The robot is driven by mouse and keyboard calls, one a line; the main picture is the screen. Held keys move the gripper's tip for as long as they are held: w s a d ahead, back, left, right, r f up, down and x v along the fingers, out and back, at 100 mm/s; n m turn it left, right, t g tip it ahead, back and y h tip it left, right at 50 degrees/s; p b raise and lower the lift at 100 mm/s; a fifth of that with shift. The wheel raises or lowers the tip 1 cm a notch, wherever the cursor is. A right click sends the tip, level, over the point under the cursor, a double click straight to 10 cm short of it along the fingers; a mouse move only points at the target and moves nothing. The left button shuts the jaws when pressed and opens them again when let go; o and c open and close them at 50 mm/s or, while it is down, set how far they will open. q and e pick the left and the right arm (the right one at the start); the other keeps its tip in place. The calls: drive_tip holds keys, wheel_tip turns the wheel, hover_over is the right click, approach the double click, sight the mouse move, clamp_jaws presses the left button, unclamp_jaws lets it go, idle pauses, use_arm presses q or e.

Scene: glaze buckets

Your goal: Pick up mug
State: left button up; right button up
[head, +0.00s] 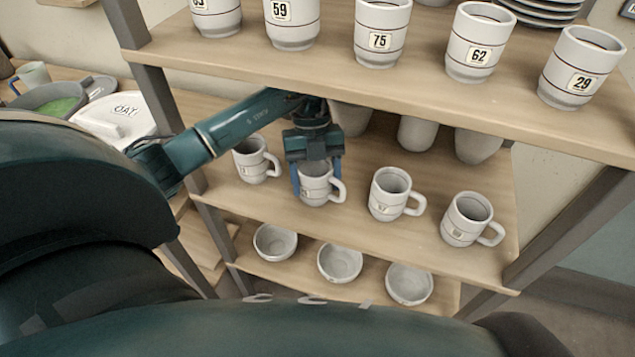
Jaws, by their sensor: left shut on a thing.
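Several white mugs with dark bands and handles to the right stand in a row on the middle shelf (428,245). My left gripper (317,190) points down over the second mug from the left (318,186), with its blue fingers on either side of the cup. It is shut on that mug, which is upright; whether its base touches the shelf I cannot tell. The other mugs are one at the left (250,162), one to the right (388,192) and one at the far right (466,217). My right gripper is not in view.
The upper shelf (330,78) holds numbered cups (379,30) and hangs close above my left arm. Pale vessels (417,132) stand behind the mugs. Bowls (340,262) sit on the lower shelf. Shelf posts (160,90) stand at the left and right.

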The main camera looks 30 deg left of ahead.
sight(315, 184)
use_arm(q)
drive_tip(key=shift+r, duration=0.5)
drive_tip(key=shift+s+r, duration=0.2)
drive_tip(key=shift+r, duration=0.45)
drive_tip(key=shift+s+r, duration=0.2)
drive_tip(key=shift+r, duration=0.4)
drive_tip(key=s+d, duration=0.4)
drive_tip(key=s, duration=1.2)
drive_tip(key=shift+s+b, duration=0.35)
drive_tip(key=shift+s, duration=0.1)
